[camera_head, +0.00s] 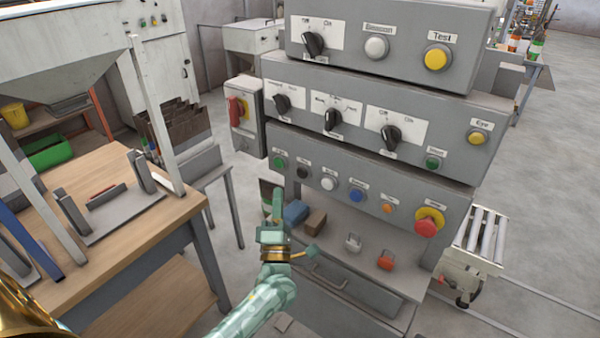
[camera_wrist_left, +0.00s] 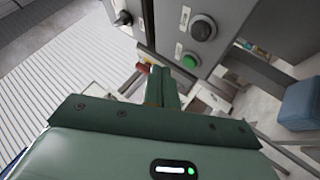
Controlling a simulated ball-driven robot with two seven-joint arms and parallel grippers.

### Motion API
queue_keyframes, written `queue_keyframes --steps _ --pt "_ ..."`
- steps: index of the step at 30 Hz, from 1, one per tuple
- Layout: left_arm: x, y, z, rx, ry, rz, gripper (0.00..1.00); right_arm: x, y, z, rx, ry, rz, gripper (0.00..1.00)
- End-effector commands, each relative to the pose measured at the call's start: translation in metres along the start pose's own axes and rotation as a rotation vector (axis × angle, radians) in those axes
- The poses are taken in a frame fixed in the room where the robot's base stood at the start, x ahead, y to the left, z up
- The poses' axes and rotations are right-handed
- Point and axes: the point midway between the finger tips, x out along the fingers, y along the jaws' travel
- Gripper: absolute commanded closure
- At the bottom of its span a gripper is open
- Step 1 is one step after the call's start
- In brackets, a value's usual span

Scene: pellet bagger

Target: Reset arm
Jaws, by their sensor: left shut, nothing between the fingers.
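The grey control panel (camera_head: 345,165) stands in three stepped tiers in the head view, with knobs and coloured buttons. My left gripper (camera_head: 278,198) is shut and empty, pointing up near the lower left corner of the lowest tier. Just above its tip in the picture is a green button (camera_head: 280,162), with a black button (camera_head: 303,172) beside it. In the left wrist view the shut fingers (camera_wrist_left: 160,75) point towards the panel face, close to a green button (camera_wrist_left: 190,62) and a black button (camera_wrist_left: 203,28). Whether the fingertips touch the panel cannot be told. My right gripper is not in view.
A red emergency button (camera_head: 427,223) sits at the panel's lower right. A box with a red switch (camera_head: 236,110) stands out at its left. A shelf below holds a blue block (camera_head: 296,213) and a brown block (camera_head: 315,222). A wooden table (camera_head: 120,245) stands left.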

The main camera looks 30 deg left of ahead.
Motion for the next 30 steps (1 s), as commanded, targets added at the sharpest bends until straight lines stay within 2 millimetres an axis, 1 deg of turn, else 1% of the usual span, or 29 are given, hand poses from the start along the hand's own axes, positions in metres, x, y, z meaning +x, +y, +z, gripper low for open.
queue_keyframes --steps 8,11,12,13,14,15,16,17,18,20,21,23,24,26,27,29,30 --pt "0.000 0.000 0.000 0.000 0.000 0.000 1.00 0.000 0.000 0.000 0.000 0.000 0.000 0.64" --pt "0.000 -0.003 0.005 0.056 -0.024 -0.015 1.00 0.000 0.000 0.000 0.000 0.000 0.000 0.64" --pt "-0.001 -0.008 0.012 0.117 -0.064 -0.034 1.00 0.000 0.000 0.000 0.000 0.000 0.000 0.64" --pt "-0.004 -0.017 0.019 0.185 -0.110 -0.061 1.00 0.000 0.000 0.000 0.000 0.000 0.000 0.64" --pt "-0.011 -0.029 0.027 0.268 -0.169 -0.097 1.00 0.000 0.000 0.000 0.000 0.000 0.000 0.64" --pt "-0.023 -0.051 0.037 0.390 -0.261 -0.149 1.00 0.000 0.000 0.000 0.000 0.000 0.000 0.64" --pt "-0.036 -0.069 0.044 0.482 -0.336 -0.191 1.00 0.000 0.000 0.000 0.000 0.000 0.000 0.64" --pt "-0.053 -0.088 0.048 0.572 -0.414 -0.236 1.00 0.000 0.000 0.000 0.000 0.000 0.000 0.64" --pt "-0.080 -0.113 0.051 0.687 -0.521 -0.295 1.00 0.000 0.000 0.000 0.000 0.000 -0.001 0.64" --pt "-0.124 -0.147 0.049 0.840 -0.682 -0.378 1.00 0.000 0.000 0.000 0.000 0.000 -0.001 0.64" --pt "-0.156 -0.168 0.044 0.930 -0.787 -0.429 1.00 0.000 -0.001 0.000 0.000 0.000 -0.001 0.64" --pt "-0.204 -0.193 0.033 1.048 -0.942 -0.498 1.00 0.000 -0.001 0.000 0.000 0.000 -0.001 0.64" --pt "-0.238 -0.206 0.023 1.116 -1.046 -0.542 1.00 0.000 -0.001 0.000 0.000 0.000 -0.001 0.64" --pt "-0.289 -0.222 0.005 1.205 -1.201 -0.602 1.00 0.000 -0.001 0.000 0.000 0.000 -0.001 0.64" --pt "-0.323 -0.229 -0.008 1.256 -1.304 -0.639 1.00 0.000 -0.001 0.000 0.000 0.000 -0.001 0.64" --pt "-0.373 -0.235 -0.031 1.321 -1.459 -0.691 1.00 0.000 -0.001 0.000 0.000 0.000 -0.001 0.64" --pt "-0.407 -0.235 -0.048 1.354 -1.560 -0.726 1.00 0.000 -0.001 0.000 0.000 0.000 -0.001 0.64"
